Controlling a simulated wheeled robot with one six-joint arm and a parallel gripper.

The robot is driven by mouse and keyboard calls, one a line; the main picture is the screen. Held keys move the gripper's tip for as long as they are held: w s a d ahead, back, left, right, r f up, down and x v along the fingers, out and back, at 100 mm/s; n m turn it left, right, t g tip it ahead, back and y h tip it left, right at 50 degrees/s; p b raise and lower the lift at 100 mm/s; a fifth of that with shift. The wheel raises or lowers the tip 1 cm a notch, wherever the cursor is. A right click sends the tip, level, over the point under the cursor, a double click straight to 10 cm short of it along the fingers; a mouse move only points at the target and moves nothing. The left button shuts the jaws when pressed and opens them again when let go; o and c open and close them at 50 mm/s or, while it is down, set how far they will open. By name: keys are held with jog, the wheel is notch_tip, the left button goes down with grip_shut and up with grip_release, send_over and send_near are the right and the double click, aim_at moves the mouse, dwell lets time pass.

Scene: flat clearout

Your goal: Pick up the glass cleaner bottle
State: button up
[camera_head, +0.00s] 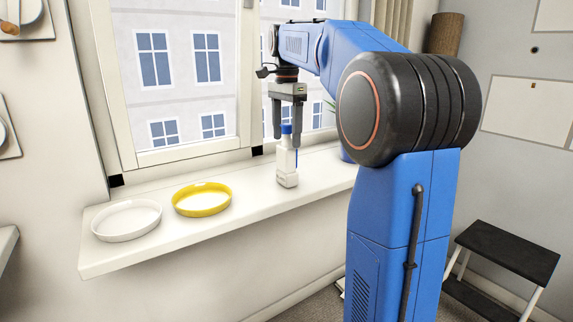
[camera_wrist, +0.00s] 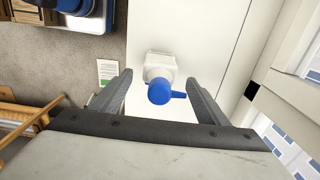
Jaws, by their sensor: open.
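The glass cleaner bottle (camera_head: 287,167) is white with a blue spray head and stands upright on the windowsill. In the wrist view the bottle (camera_wrist: 160,68) shows from above, its blue head lying between the two fingers. My gripper (camera_head: 286,134) points straight down over the bottle, with a finger on each side of the blue head. My gripper (camera_wrist: 160,85) is open, and a gap shows between each finger and the bottle in the wrist view. The lower white body is below the fingertips.
A yellow dish (camera_head: 202,199) and a white dish (camera_head: 127,220) sit on the windowsill (camera_head: 240,222) left of the bottle. A blue pot (camera_head: 346,156) with a plant is to the right, partly behind my arm. The window is close behind. A black step stool (camera_head: 507,252) stands at the right.

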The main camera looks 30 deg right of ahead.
aim_at(286, 149)
jog(key=shift+f, duration=2.65)
jog(key=c, duration=1.2)
